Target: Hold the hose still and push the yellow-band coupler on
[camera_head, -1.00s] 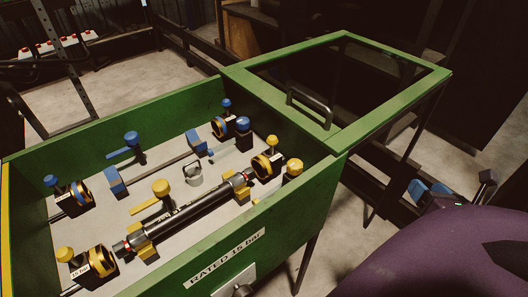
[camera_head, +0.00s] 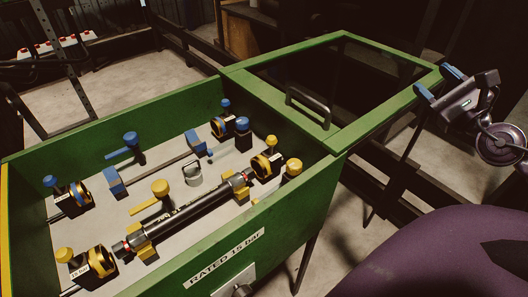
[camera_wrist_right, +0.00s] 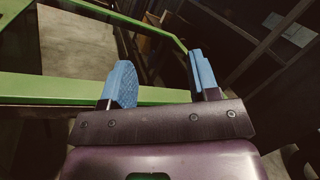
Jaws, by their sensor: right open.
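A dark hose (camera_head: 190,212) with printed lettering lies along the near side of the green-walled bench, in yellow cradles (camera_head: 147,254). A dark fitting with a red ring shows at each of its ends. Yellow-and-black banded couplers sit beyond both ends, one at the near left (camera_head: 98,262) and one at the right (camera_head: 262,164). Whether either touches the hose I cannot tell. My right gripper (camera_head: 436,82) is open and empty, beside the right edge of the green frame, far from the hose. Its blue fingers also show in the right wrist view (camera_wrist_right: 160,75). My left gripper is out of view.
The green-walled bench (camera_head: 245,240) has a "RATED 15 bar" label. A green-framed dark lid (camera_head: 350,85) with a handle (camera_head: 308,106) stands at its right. A blue-knobbed row (camera_head: 130,140) runs along the bench's far side. A small grey cup (camera_head: 193,174) stands mid-bench.

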